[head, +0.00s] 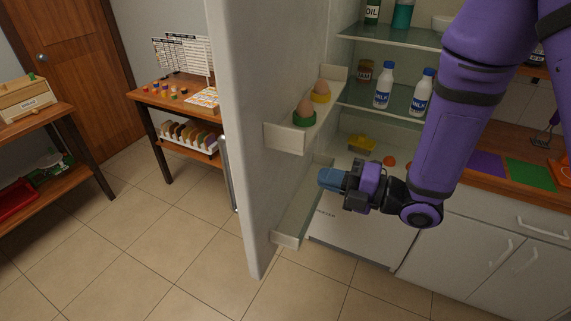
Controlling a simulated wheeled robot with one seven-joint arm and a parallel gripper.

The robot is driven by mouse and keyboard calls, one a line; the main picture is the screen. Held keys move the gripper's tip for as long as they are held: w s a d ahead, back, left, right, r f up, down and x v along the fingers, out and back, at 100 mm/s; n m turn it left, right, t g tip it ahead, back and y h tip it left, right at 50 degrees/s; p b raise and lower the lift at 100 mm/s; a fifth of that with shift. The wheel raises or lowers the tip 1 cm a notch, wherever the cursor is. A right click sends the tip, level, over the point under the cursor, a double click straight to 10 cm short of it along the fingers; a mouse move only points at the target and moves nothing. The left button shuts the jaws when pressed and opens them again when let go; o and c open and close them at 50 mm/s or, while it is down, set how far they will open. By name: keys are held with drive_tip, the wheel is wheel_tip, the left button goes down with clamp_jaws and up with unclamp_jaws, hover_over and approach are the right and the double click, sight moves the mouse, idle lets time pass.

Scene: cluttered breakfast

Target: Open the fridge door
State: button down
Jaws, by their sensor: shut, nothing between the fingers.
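The fridge door (247,170) stands wide open, swung out toward me at the left of the fridge. Its inner side carries an upper shelf (289,136) with eggs in cups and a lower, empty-looking shelf (287,240). The door's handle (231,172) shows on its outer left side. My gripper (326,179) is shut and empty, pointing left in front of the open fridge, between the door's inner side and the fridge interior. It appears apart from the handle, which is on the other side of the door.
Milk bottles (383,86) stand on a glass fridge shelf, with a jar beside them. A drawer marked as a freezer (350,233) is at the bottom. A counter (550,190) is at the right. A wooden table (180,98) stands behind the door. Tiled floor is clear at the front left.

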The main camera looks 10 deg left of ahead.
sight(257, 159)
drive_tip(key=a, duration=0.4)
drive_tip(key=w+a, duration=0.1)
drive_tip(key=a, duration=0.4)
drive_tip(key=w+a, duration=0.1)
drive_tip(key=a, duration=0.3)
drive_tip(key=shift+w+a, duration=0.2)
drive_tip(key=shift+a, duration=0.05)
drive_tip(key=w+a+m+t+h, duration=0.1)
drive_tip(key=w+a+m+t, duration=0.1)
drive_tip(key=a, duration=1.2)
drive_tip(key=m+t, duration=0.1)
drive_tip(key=t, duration=0.1)
drive_tip(key=shift+w+a+t+h, duration=0.15)
drive_tip(key=shift+w+t+h, duration=0.15)
drive_tip(key=shift+w, duration=0.05)
